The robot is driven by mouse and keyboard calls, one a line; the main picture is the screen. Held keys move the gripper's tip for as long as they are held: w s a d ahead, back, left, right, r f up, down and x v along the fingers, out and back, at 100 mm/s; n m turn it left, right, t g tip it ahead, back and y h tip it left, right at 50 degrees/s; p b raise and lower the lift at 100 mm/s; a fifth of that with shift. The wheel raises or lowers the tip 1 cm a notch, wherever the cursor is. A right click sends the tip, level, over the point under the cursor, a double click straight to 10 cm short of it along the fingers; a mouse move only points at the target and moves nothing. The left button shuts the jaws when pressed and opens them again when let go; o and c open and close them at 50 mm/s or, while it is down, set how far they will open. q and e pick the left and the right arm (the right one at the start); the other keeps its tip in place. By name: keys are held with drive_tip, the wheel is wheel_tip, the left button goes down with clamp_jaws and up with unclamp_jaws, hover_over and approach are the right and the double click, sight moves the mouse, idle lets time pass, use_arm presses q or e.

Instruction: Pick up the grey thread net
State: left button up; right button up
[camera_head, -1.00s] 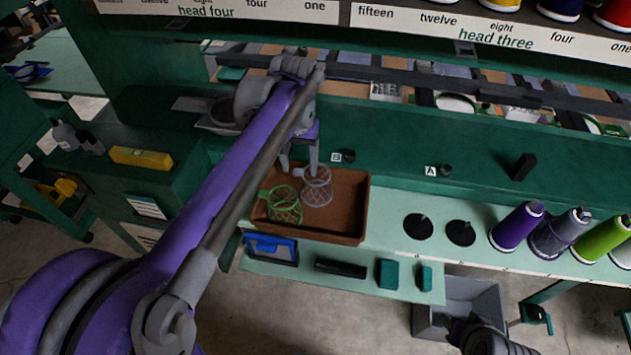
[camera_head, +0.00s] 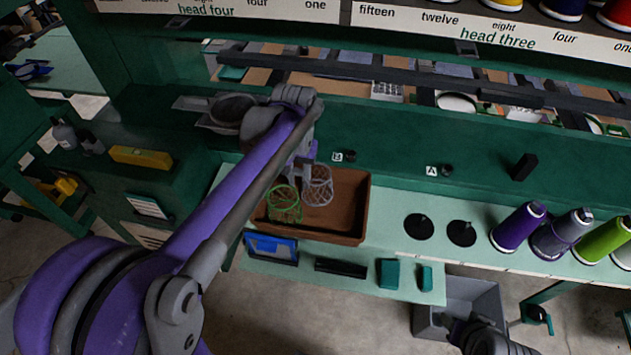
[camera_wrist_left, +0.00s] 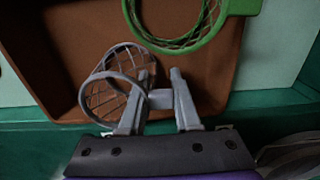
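In the left wrist view the net (camera_wrist_left: 108,92) lies to the left of the fingers. My left gripper (camera_head: 302,174) reaches down into the tray from behind. The net still looks low in the tray. A green net (camera_head: 284,206) stands beside it on the left.
The tray sits on a pale green shelf (camera_head: 388,222) below a green wall with pegs marked A and B. Two black discs (camera_head: 418,227) and several thread cones (camera_head: 517,227) stand to the right. A blue-framed item (camera_head: 271,248) lies in front. A grey bin (camera_head: 480,298) is below.

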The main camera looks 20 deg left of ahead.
use_arm(q)
clamp_jaws()
drive_tip(key=shift+r, duration=0.15)
